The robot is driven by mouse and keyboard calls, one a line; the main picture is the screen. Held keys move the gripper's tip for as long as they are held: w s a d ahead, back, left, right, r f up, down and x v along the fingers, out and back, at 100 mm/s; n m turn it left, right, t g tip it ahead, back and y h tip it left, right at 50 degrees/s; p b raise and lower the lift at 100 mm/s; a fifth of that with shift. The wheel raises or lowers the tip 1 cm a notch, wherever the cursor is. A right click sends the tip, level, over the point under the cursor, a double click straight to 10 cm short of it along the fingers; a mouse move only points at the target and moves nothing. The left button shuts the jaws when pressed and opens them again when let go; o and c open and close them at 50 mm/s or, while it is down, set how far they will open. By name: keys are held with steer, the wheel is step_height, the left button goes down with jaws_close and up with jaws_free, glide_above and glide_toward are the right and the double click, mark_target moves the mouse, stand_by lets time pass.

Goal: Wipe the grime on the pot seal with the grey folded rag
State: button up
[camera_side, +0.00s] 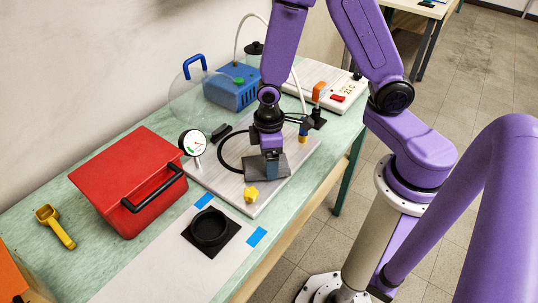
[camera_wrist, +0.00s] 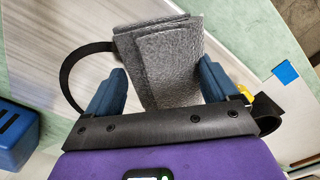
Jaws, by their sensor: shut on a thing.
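My gripper (camera_side: 271,160) points down over the pale board and is shut on the grey folded rag (camera_side: 251,169). In the wrist view the rag (camera_wrist: 165,50) sits between the two blue fingers of my gripper (camera_wrist: 160,88), its folded layers reaching beyond them. A black curved band (camera_side: 222,153), which looks like the pot seal, bows out left of my gripper. The band (camera_wrist: 67,72) also shows in the wrist view, running behind the rag and a finger. The rag is at or close to the board; I cannot tell if it touches the seal. No grime can be made out.
A red box (camera_side: 125,180), a dial gauge (camera_side: 194,143) and a yellow knob (camera_side: 251,195) stand near the board (camera_side: 232,201). A black round dish (camera_side: 209,228) lies in front. A blue pump (camera_side: 232,88) and clear dome stand behind. The white mat (camera_side: 165,255) has free room.

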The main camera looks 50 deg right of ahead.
steer(key=shift+d, duration=0.1)
steer(key=shift+d, duration=2.15)
steer(key=shift+a, duration=2.2)
steer(key=shift+r, duration=0.1)
steer(key=shift+r, duration=2.5)
steer(key=shift+f, duration=1.95)
steer(key=shift+f, duration=0.65)
